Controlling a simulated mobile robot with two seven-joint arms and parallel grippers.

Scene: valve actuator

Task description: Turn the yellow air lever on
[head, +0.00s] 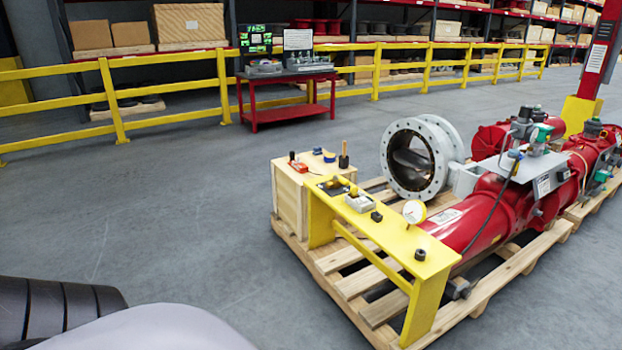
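A yellow stand (385,228) stands at the near left end of a wooden pallet. On its top, towards the far left end, a small yellow lever-like part (333,184) sits on a dark plate; it is too small to tell which way it is turned. Beside it on the stand are a grey box (360,202), a round pressure gauge (414,212) and small black knobs. A large red valve actuator (480,220) lies on the pallet behind the stand, with a round grey flanged valve (408,158) beyond it. Neither of my grippers is in view.
A wooden crate (289,195) with small tools on top adjoins the stand's far left end. The pallet (355,285) sticks out around the stand. The grey floor (170,215) to the left is clear. A red worktable (290,95) and yellow railing (170,90) stand behind.

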